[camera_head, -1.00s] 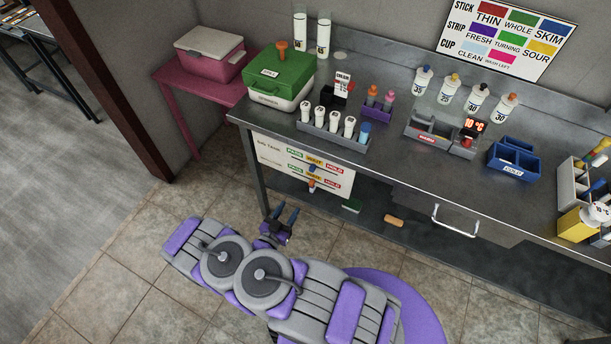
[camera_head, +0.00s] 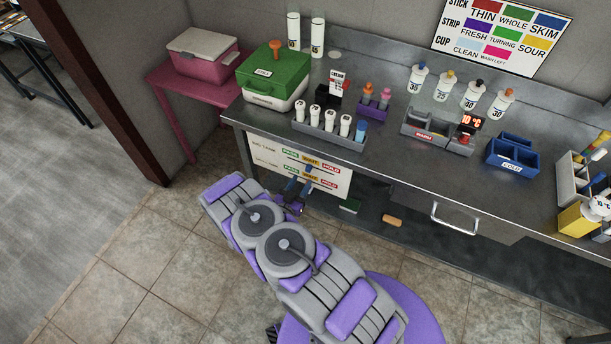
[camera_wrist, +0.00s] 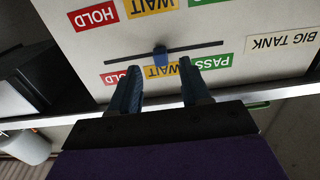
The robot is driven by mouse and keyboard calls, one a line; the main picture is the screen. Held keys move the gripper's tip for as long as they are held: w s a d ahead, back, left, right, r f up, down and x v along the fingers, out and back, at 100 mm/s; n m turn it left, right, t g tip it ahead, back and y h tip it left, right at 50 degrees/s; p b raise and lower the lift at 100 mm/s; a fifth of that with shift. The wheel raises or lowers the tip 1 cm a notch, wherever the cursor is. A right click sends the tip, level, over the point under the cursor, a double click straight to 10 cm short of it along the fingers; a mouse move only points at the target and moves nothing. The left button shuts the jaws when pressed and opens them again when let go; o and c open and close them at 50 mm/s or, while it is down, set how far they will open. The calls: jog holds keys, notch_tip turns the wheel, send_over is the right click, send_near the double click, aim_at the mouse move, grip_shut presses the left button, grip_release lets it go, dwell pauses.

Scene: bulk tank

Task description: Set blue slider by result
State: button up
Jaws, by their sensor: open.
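The white slider board (camera_head: 335,183) hangs under the front edge of the bench. It has two rows of green PASS, yellow WAIT and red HOLD labels. The blue slider (camera_wrist: 160,56) sits on the track beside WAIT in the row marked BIG TANK; this row appears upside down in the wrist view. The blue slider also shows in the head view (camera_head: 308,168). My gripper (camera_wrist: 158,78) is open, with its two dark fingers either side of the blue slider's line and the slider just beyond the tips. The lower row's slider is hidden in the head view.
The steel bench (camera_head: 390,168) above holds a green box (camera_head: 274,75), a grey rack (camera_head: 325,137) of white tubes, several bottles and a blue COLD tray (camera_head: 512,158). A drawer handle (camera_head: 455,222) projects right of the board. A colour chart hangs on the wall.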

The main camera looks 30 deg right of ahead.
aim_at(309, 168)
jog(key=x, duration=0.4)
jog(key=shift+w+d+b, duration=0.2)
jog(key=shift+w+b, duration=0.05)
jog(key=shift+b, duration=0.1)
grip_shut()
dwell(0.5)
